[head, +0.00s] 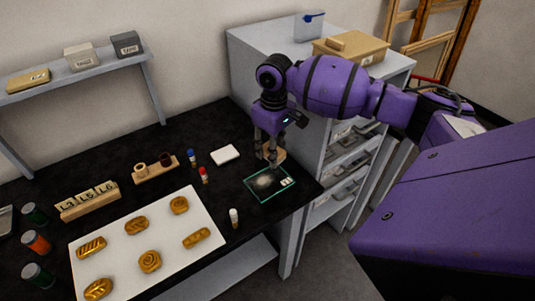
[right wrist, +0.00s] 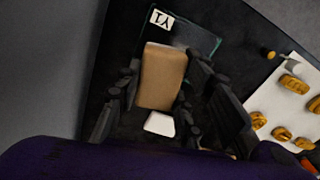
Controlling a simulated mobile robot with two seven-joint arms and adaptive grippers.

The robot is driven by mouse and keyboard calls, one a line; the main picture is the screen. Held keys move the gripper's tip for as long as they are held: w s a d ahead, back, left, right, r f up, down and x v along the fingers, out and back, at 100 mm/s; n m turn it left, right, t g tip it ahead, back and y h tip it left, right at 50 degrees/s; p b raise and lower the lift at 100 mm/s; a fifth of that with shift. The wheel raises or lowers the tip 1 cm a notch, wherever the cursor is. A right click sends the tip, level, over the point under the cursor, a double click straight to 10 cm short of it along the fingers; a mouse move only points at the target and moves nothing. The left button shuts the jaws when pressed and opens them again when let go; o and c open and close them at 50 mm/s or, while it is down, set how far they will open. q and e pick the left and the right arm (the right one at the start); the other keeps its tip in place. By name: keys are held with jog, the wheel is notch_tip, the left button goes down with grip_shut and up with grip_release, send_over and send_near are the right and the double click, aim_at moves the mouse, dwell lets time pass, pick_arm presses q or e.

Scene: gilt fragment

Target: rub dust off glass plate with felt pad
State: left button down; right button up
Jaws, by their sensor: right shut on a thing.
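The glass plate (head: 258,192) lies flat on the black bench near its right front corner, with a pale dust patch in its middle and a small white label. In the right wrist view the plate (right wrist: 207,40) is partly hidden behind the tan felt pad (right wrist: 162,75). My right gripper (head: 268,153) points down at the plate's far edge and is shut on the pad, whose edge (head: 280,156) shows beside the fingers. I cannot tell if the pad touches the plate. My left gripper is not in view.
A white block (head: 225,154) and small red- and blue-capped vials (head: 203,175) stand left of the plate. A white-capped vial (head: 234,218) stands in front, near the white board (head: 120,233) with several gilt pieces. A grey shelf cabinet (head: 300,205) stands to the right.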

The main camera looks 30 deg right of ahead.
aim_at(274, 176)
jog(key=shift+s, duration=0.5)
jog(key=shift+s+f, duration=0.1)
jog(key=shift+f, duration=0.15)
jog(key=shift+f+b, duration=0.3)
jog(key=shift+f, duration=0.05)
notch_tip(274, 176, down, 3)
jog(key=shift+b, duration=0.65)
jog(key=shift+f, duration=0.4)
jog(key=shift+f+b, duration=0.4)
jog(key=shift+b, duration=0.1)
jog(key=shift+w+r, duration=0.1)
jog(key=shift+w, duration=0.1)
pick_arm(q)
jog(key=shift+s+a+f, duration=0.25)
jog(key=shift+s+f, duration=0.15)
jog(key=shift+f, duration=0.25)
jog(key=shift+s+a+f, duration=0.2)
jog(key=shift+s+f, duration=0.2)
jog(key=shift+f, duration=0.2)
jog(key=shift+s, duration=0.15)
